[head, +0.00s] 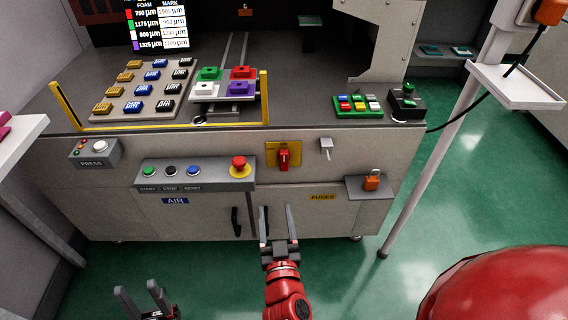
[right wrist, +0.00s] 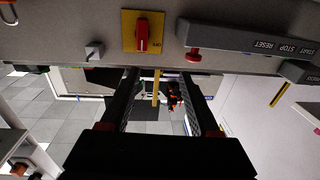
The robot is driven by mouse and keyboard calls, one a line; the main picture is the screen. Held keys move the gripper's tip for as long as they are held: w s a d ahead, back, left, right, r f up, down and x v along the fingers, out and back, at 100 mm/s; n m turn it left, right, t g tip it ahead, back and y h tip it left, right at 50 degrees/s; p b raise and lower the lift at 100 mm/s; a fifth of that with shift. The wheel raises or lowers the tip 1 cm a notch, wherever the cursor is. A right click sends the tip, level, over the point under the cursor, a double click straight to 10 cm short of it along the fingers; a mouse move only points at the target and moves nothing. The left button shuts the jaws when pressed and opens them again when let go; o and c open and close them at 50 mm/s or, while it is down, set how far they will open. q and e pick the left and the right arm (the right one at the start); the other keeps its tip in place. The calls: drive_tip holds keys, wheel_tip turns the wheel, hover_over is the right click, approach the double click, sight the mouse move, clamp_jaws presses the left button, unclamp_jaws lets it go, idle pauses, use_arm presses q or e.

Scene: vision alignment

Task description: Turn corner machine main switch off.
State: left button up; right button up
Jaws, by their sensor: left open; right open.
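The main switch (head: 284,159) is a red rotary handle on a yellow plate (head: 271,148) on the machine's front panel. Its handle looks upright. My left gripper (head: 138,296) is open and empty at the lower left, away from the panel.
A button box (head: 213,172) with a red emergency stop (head: 240,166) sits left of the switch. A small grey knob (head: 326,145) and a shelf with an orange padlock (head: 372,180) are to its right. A white post (head: 424,160) stands further right. Green floor lies in front.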

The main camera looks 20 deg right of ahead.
drive_tip(key=d+m+h, duration=0.1)
drive_tip(key=d, duration=0.2)
drive_tip(key=p, duration=0.4)
approach(284, 162)
drive_tip(key=r, duration=0.1)
drive_tip(key=shift+g, duration=0.3)
drive_tip(key=x, duration=0.9)
drive_tip(key=shift+w+d+f, duration=0.1)
drive_tip(key=shift+w+f, duration=0.05)
drive_tip(key=shift+w, duration=0.15)
clamp_jaws()
